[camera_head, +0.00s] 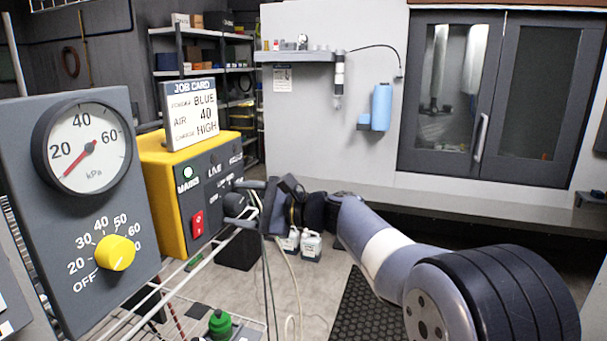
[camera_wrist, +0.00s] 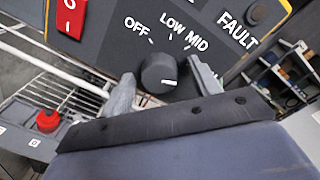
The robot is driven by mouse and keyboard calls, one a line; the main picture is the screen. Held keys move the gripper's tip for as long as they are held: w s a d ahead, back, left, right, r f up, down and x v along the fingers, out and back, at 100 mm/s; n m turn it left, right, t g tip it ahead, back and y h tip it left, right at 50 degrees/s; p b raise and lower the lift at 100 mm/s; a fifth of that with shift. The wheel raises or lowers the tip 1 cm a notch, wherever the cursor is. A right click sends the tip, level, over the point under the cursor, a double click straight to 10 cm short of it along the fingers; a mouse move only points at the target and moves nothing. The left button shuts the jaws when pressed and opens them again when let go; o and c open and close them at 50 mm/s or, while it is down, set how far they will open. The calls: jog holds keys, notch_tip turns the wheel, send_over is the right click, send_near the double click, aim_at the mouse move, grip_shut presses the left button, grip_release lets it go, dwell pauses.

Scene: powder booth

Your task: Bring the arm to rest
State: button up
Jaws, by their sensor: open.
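My gripper (camera_head: 262,204) is in front of the yellow control box (camera_head: 165,215) in the head view. In the wrist view my gripper (camera_wrist: 161,70) is open, with one finger on each side of the black charge knob (camera_wrist: 158,73). I cannot tell whether either finger touches it. The knob's white mark points to the right, away from OFF; the label beyond MID is hidden by a finger. The knob (camera_head: 234,204) also shows beside the gripper in the head view. My arm reaches in from the lower right.
The gauge panel (camera_head: 85,210) with a yellow knob (camera_head: 116,253) stands at left; its needle points below 20. A job card (camera_head: 193,114) reads BLUE, 40, HIGH. A white wire rack (camera_head: 165,290) lies below. White bottles (camera_head: 311,245) stand on the floor. Booth doors (camera_head: 490,95) are behind.

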jog(key=n+b, duration=0.2)
jog(key=n, duration=0.3)
jog(key=shift+f+b, duration=0.15)
jog(key=shift+b, duration=0.2)
jog(key=n+b, duration=0.2)
jog(key=n, duration=0.3)
jog(key=shift+t, duration=0.4)
jog(key=n, duration=0.5)
jog(key=shift+a, duration=0.1)
jog(key=shift+s+n+t+p, duration=0.1)
jog(key=shift+n+t+p, duration=0.45)
jog(key=shift+n, duration=2.05)
